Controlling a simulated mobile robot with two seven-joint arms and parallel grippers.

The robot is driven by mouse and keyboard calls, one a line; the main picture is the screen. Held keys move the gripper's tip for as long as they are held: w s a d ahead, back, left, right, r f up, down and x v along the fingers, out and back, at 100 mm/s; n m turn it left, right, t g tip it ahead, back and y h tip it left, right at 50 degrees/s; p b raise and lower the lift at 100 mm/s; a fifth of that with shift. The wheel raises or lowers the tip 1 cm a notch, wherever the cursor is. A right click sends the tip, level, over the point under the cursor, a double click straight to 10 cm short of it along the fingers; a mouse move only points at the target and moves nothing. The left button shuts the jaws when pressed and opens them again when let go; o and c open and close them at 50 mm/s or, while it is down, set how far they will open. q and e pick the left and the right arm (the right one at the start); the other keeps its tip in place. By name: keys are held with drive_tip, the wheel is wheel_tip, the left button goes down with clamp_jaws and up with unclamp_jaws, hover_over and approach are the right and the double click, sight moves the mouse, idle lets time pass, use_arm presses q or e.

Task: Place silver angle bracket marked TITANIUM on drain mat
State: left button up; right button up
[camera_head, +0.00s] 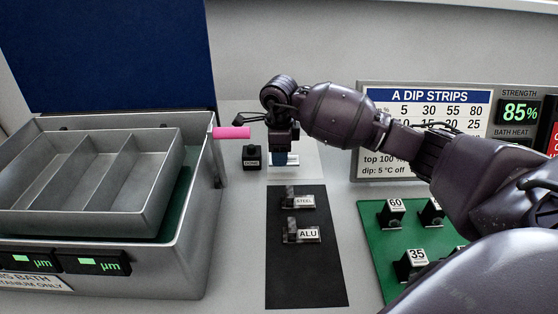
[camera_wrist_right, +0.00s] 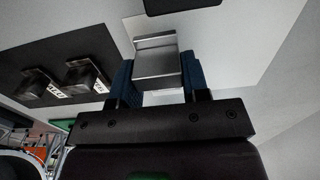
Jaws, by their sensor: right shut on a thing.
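My right gripper (camera_head: 284,160) reaches over from the right and points down at the back of the bench. Its blue fingers are shut on a silver angle bracket (camera_wrist_right: 157,62), which shows best in the wrist view. No TITANIUM marking can be read on it from here. The bracket is over or on a white mat (camera_head: 308,160); I cannot tell whether it touches. A dark mat (camera_head: 303,272) lies in front, with brackets marked STEEL (camera_head: 303,202) and ALU (camera_head: 306,235). Neither mat carries a label that I can read. My left gripper is not in view.
A grey bath with a divided tray (camera_head: 95,190) stands at left, with a pink cylinder (camera_head: 231,133) at its right edge. A small black block (camera_head: 251,157) sits left of the gripper.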

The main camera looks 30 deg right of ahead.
drive_tip(key=shift+f, duration=1.4)
drive_tip(key=shift+f, duration=0.15)
drive_tip(key=o, duration=1.2)
wheel_tip(320, 180, up, 12)
drive_tip(key=shift+r+p, duration=0.15)
drive_tip(key=shift+p, duration=0.3)
drive_tip(key=shift+r, duration=0.15)
